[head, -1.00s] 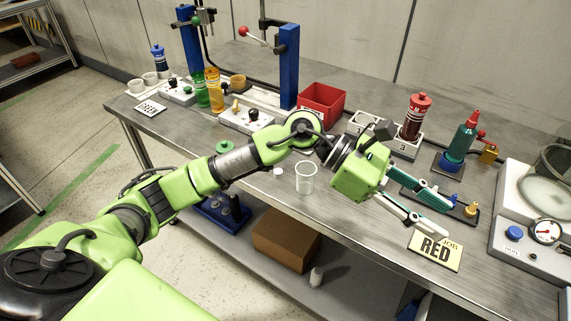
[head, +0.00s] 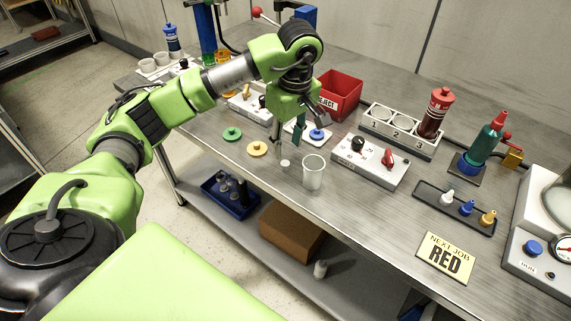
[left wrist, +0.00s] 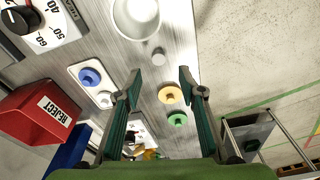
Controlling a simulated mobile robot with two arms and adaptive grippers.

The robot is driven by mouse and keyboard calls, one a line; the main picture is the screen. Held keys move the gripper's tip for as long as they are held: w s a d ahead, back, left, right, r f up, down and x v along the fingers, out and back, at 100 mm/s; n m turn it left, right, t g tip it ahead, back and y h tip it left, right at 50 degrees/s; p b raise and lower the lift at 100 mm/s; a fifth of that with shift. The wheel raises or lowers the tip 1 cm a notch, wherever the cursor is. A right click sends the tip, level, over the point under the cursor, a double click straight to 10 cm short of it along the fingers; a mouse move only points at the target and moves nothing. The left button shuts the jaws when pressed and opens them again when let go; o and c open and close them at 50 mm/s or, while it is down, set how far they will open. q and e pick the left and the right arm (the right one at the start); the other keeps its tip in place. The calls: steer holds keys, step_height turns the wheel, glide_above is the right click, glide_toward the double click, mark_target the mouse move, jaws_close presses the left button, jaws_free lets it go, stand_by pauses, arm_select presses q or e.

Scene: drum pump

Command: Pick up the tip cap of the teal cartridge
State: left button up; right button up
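The teal cartridge (head: 485,145) stands upright at the right in a dark holder, with a red tip (head: 500,120) on top. A small whitish cap-like piece (head: 284,163) lies on the bench beside the clear cup (head: 313,173); I cannot tell for sure that it is the tip cap. It also shows in the left wrist view (left wrist: 158,57), just beyond and between my fingertips. My left gripper (head: 288,142) points down above the bench near that piece, open and empty. Its spread fingers show in the left wrist view (left wrist: 160,82). My right gripper is out of view.
A yellow disc (head: 257,149) and a green disc (head: 232,134) lie left of the gripper. A blue disc (head: 317,134) on a white plate and a grey control box (head: 370,162) are to the right. The red reject bin (head: 338,95) stands behind.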

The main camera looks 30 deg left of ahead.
mark_target(285, 163)
arm_select(q)
steer(key=shift+a+f, duration=0.1)
steer(key=shift+f, duration=0.7)
steer(key=f, duration=0.2)
steer(key=f+p, duration=0.1)
steer(key=f, duration=0.1)
steer(key=shift+w+a+f, duration=0.1)
steer(key=shift+w+a, duration=0.05)
steer(key=shift+a, duration=0.05)
steer(key=shift+a+f+p, duration=0.1)
steer(key=shift+f+p, duration=0.2)
steer(key=shift+f, duration=0.3)
steer(key=c, duration=0.8)
